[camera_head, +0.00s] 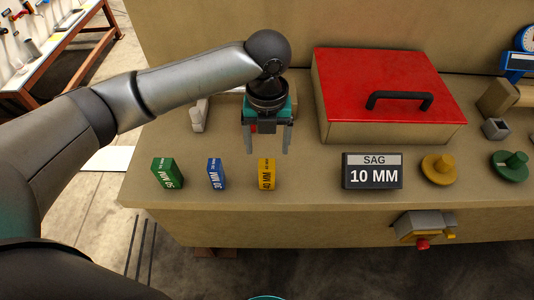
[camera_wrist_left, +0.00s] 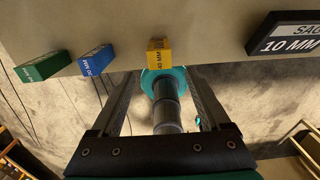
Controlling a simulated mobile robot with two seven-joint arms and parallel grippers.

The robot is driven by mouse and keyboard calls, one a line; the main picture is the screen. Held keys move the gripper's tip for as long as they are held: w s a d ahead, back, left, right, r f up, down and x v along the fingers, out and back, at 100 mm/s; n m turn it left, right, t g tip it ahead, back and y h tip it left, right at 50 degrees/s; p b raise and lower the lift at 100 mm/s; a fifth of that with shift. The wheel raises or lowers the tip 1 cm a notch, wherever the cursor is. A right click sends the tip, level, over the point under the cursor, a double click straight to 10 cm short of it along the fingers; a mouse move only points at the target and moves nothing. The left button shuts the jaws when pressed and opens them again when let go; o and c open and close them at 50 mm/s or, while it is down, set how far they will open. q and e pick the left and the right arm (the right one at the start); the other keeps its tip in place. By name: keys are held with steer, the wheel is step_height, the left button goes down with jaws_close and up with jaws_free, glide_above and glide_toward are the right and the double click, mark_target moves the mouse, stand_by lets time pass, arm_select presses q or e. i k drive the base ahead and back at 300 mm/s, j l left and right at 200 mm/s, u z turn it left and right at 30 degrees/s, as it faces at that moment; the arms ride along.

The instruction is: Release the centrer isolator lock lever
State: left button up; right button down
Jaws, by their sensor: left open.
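A grey box (camera_head: 424,224) on the front face of the bench, right of centre, carries a red knob (camera_head: 423,244) and a small yellow part; it looks like the isolator, but which part is the lock lever I cannot tell. My left gripper (camera_head: 268,151) is open and empty, pointing down over the bench top, well left of the box. Its fingers are above and behind a yellow 40 MM block (camera_head: 267,174). In the left wrist view the open fingers (camera_wrist_left: 161,78) show with the yellow block (camera_wrist_left: 158,52) beyond them; the box is not seen there. My right gripper is not in view.
A green block (camera_head: 167,173) and a blue block (camera_head: 215,173) stand left of the yellow one. A SAG 10 MM sign (camera_head: 372,171), yellow knob (camera_head: 438,168) and green knob (camera_head: 509,166) line the front right. A red-lidded box (camera_head: 370,75) stands behind.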

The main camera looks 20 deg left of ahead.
mark_target(448, 234)
steer(key=z, duration=1.45)
